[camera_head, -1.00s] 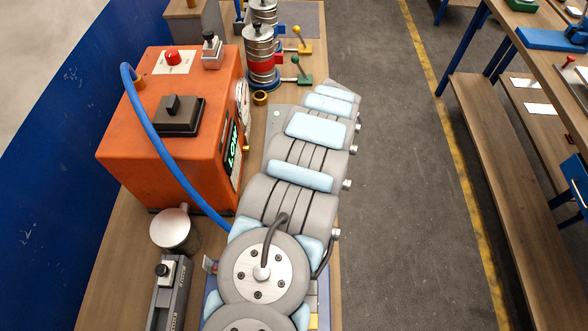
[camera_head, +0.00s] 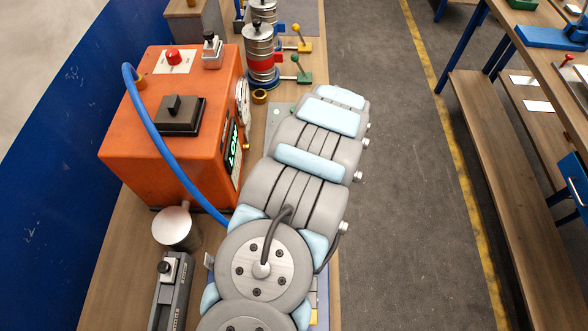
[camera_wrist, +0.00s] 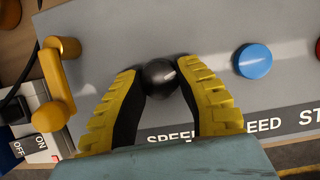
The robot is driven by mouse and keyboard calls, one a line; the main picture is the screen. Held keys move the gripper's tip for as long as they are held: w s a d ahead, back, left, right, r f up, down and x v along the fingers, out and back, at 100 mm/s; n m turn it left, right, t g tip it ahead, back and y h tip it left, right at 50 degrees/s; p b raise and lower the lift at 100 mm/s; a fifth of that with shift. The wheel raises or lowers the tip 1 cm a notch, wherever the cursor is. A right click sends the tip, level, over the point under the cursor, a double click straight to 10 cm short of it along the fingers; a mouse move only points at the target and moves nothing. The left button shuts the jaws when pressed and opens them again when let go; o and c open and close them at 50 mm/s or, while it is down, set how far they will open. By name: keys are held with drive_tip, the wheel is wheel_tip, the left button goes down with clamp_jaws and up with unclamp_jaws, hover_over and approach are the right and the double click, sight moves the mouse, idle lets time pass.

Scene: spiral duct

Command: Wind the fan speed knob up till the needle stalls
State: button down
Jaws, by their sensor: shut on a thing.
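In the wrist view a round black knob (camera_wrist: 160,79) stands on a grey panel (camera_wrist: 215,30), above the printed word SPEED. My gripper (camera_wrist: 160,78) is shut on this knob, with one yellow ridged finger on each side of it. In the head view my arm hides the knob and the gripper. A round dial (camera_head: 243,103) on the side of the orange box (camera_head: 150,85) is seen almost edge-on, and no needle can be made out.
On the panel, a blue button (camera_wrist: 253,61) sits right of the knob and a yellow lever (camera_wrist: 60,85) left of it. An ON/OFF switch (camera_wrist: 30,140) is at lower left. A blue hose (camera_head: 165,150) runs from the orange box towards my arm. Stacked cylinders (camera_head: 260,60) stand behind.

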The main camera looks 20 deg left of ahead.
drive_tip(key=c, duration=0.7)
unclamp_jaws()
drive_tip(key=shift+s+a, duration=0.15)
drive_tip(key=shift+o, duration=0.2)
drive_tip(key=shift+v, duration=3.75)
